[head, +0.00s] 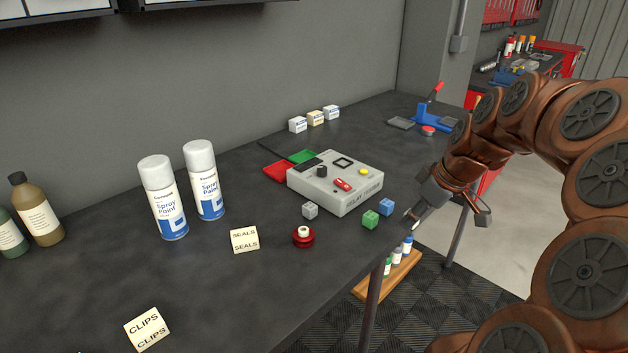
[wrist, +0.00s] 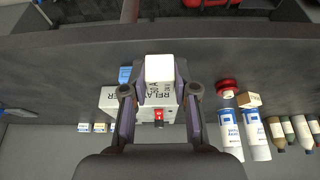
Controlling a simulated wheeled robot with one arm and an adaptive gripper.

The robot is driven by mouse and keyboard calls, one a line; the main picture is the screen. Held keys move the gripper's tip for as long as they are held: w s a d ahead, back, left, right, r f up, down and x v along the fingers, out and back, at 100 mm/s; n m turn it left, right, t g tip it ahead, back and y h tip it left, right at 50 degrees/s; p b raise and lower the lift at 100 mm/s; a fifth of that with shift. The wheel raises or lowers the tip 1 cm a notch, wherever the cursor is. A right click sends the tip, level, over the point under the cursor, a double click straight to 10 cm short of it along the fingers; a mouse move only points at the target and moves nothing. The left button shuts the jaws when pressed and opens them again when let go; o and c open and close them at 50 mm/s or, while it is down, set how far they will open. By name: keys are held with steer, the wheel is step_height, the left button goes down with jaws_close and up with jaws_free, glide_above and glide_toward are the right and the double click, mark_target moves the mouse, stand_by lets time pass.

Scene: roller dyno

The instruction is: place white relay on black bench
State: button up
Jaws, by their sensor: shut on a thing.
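The white relay (wrist: 159,68) sits between the fingers of my gripper (wrist: 160,91) in the wrist view, and the gripper is shut on it. In the head view my gripper (head: 425,208) is at the right front edge of the black bench (head: 275,285), to the right of the blue relay. The relay is mostly hidden there by the fingers. I cannot tell its exact height over the bench. The bench also shows in the wrist view (wrist: 60,75).
A red knob-like part (head: 303,238), a seals box (head: 244,240) and spray cans (head: 205,180) stand further left.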

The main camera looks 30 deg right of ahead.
steer(key=shift+w+a, duration=0.15)
steer(key=p, duration=0.4)
glide_above(396, 200)
steer(key=s, duration=0.2)
steer(key=shift+f, duration=0.7)
steer(key=shift+w, duration=0.1)
steer(key=shift+w+d, duration=0.15)
steer(key=shift+d, duration=0.1)
steer(key=shift+a+f, duration=0.1)
steer(key=shift+f, duration=0.7)
steer(key=shift+f+p, duration=0.5)
steer(key=shift+f, duration=0.5)
